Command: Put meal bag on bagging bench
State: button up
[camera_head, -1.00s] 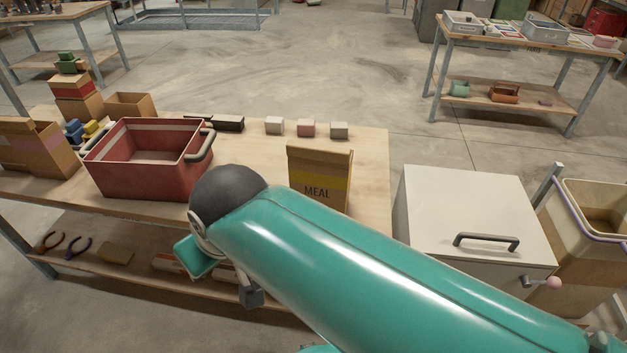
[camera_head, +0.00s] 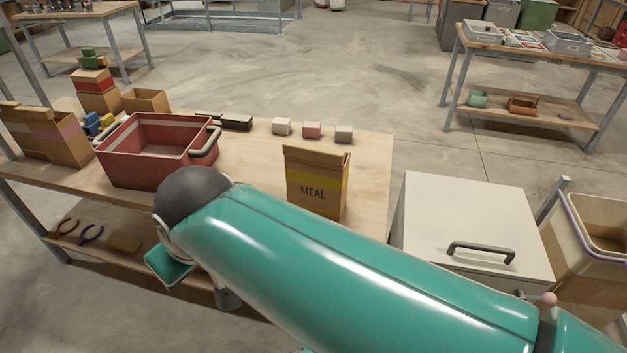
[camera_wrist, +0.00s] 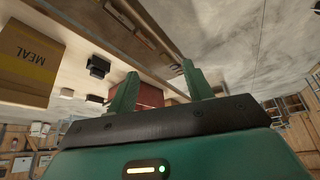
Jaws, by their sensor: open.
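The meal bag (camera_head: 314,192) is a brown box-like bag with a yellow band and the word MEAL. It stands upright near the right end of a wooden-topped bench (camera_head: 370,160). No label shows whether this is the bagging bench. My gripper (camera_wrist: 158,82) is open and empty in the wrist view, its two green fingers apart. The meal bag also shows upside down at the left of the wrist view (camera_wrist: 28,62), apart from the fingers. In the head view my arm crosses in front of the bench and hides part of its front edge and lower shelf.
A red crate (camera_head: 125,178) stands left of the bag. Small blocks (camera_head: 312,130) line the back edge. Cartons (camera_head: 50,135) fill the left end. A white cabinet with a handle (camera_head: 440,210) and a bin (camera_head: 590,235) stand right. Another bench (camera_head: 530,50) stands back right.

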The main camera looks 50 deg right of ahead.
jog(key=w+d+r+g, duration=0.1)
jog(key=w+d+r, duration=0.2)
jog(key=w+d, duration=0.3)
jog(key=r+n+g+y, duration=0.1)
jog(key=r+n, duration=0.1)
jog(key=n, duration=0.1)
send_over(311, 156)
jog(key=s+d, duration=0.2)
jog(key=s, duration=0.1)
jog(key=shift+s+d+f, duration=0.1)
jog(key=shift+d+f, duration=0.25)
jog(key=x, duration=1.3)
jog(key=shift+a+f, duration=0.15)
jog(key=shift+a, duration=0.05)
jog(key=shift+f, duration=0.25)
jog(key=shift+c, duration=0.2)
grip_shut()
